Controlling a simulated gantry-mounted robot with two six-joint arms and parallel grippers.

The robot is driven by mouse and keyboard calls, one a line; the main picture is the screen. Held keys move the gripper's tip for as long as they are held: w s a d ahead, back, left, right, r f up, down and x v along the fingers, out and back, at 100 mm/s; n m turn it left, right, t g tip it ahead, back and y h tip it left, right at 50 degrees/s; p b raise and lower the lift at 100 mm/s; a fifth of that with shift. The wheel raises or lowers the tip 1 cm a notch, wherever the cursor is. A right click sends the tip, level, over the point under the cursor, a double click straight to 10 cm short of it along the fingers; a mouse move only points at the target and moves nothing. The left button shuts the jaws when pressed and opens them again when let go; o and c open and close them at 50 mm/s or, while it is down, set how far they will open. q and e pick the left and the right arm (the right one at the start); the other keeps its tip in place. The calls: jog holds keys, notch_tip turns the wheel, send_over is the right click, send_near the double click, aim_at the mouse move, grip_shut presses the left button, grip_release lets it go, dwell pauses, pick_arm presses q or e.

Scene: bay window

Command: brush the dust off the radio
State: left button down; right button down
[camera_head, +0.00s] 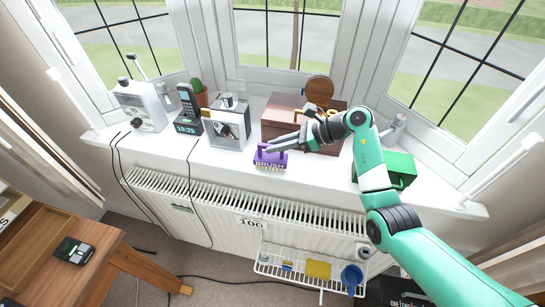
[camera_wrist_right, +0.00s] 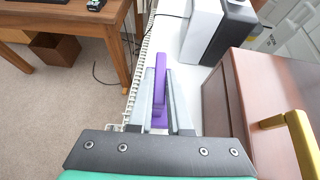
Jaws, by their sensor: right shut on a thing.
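A purple brush (camera_head: 270,157) with pale bristles and lettering on its side is at the front edge of the white windowsill. My right gripper (camera_head: 272,149) is shut on its upper part. In the right wrist view the purple brush (camera_wrist_right: 158,88) sits between the two grey fingers (camera_wrist_right: 160,85). I cannot tell whether the bristles touch the sill. Which item is the radio is not certain: a white device (camera_head: 141,106) with a tilted rod stands at the left, and a silver and black box (camera_head: 230,128) is nearer the brush. No dust can be made out. My left gripper is not in view.
A brown chest (camera_head: 282,118) with a brass handle stands right behind the gripper. A handset with a clock base (camera_head: 187,128), a potted cactus (camera_head: 197,87) and a green box (camera_head: 399,168) are also on the sill. A radiator (camera_head: 170,187) and wire shelf (camera_head: 300,271) are below.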

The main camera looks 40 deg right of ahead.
notch_tip(320, 180, up, 6)
jog(key=p, duration=0.5)
jog(key=shift+f, duration=0.2)
jog(key=shift+a, duration=0.1)
